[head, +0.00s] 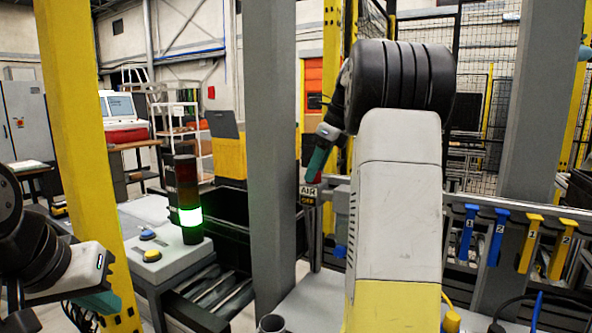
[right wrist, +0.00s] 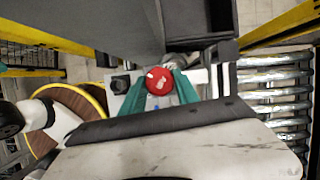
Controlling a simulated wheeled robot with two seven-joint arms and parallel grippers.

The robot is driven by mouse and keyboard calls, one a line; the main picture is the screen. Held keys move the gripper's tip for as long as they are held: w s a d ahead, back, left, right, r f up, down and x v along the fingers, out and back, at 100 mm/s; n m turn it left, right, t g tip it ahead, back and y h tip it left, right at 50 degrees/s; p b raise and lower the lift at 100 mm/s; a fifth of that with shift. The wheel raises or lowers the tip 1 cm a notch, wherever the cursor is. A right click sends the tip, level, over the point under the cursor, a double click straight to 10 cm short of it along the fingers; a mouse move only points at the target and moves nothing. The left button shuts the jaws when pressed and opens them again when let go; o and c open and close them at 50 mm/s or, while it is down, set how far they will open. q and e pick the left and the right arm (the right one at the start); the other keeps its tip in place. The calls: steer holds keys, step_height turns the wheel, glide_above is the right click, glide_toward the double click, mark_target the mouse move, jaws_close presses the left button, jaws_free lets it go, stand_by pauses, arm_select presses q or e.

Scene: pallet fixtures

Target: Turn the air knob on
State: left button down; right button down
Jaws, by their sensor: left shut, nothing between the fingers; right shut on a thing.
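The red round air knob (right wrist: 159,80) sits between the two teal fingers of my right gripper (right wrist: 160,92) in the right wrist view. The fingers press on it from both sides. In the head view my right gripper (head: 316,165) points down just above the small sign (head: 308,195) reading AIR and, in yellow, OFF. The knob is mostly hidden there by the fingers. My left gripper (head: 100,302) is low at the left of the head view, shut and empty, far from the knob.
A grey post (head: 268,150) stands just left of the sign. A rail with blue tags (head: 467,232) and yellow tags (head: 530,243) runs to the right. A signal tower (head: 188,200) glows green beside a button box (head: 165,255). A yellow post (head: 80,150) stands near my left arm.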

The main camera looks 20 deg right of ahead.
steer(key=n+g, duration=0.1)
steer(key=n, duration=0.2)
steer(key=n+g+y, duration=0.1)
steer(key=n, duration=0.2)
steer(key=shift+w+d, duration=0.15)
steer(key=shift+w, duration=0.05)
steer(key=n+g, duration=0.2)
steer(key=n, duration=0.4)
steer(key=shift+w, duration=0.1)
stand_by(0.4)
steer(key=c, duration=0.9)
jaws_free()
steer(key=shift+g, duration=0.3)
